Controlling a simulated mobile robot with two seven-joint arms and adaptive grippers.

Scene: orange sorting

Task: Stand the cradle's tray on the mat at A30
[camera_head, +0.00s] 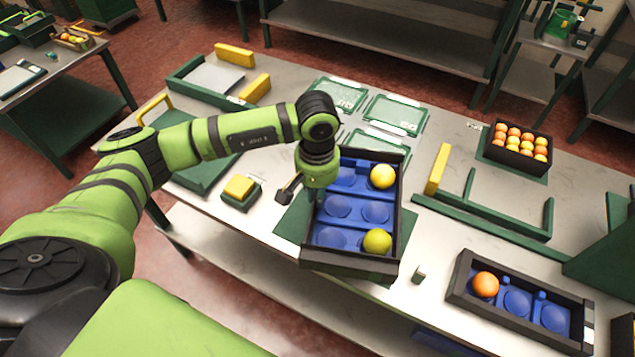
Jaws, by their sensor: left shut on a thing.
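A black tray (350,264) with a blue insert of round pockets holds two yellow fruits, one (383,177) at its far right and a greener one (377,241) at its near right. My left gripper (313,196) is at the tray's left wall, shut on it; its fingertips are largely hidden. A green mat (291,222) shows under the tray's left side; I cannot tell whether the tray touches it. Flat green mats with small white labels, one at the back left (338,94) and one at the back right (396,114), lie bare behind; their labels are too small to read surely. My right gripper is not in view.
Green frames with yellow blocks stand at the left (216,81) and right (490,213). A black crate of oranges (518,150) is at the back right. Another black tray (520,302) with one orange (485,284) is at the near right. A yellow block (239,187) sits left.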

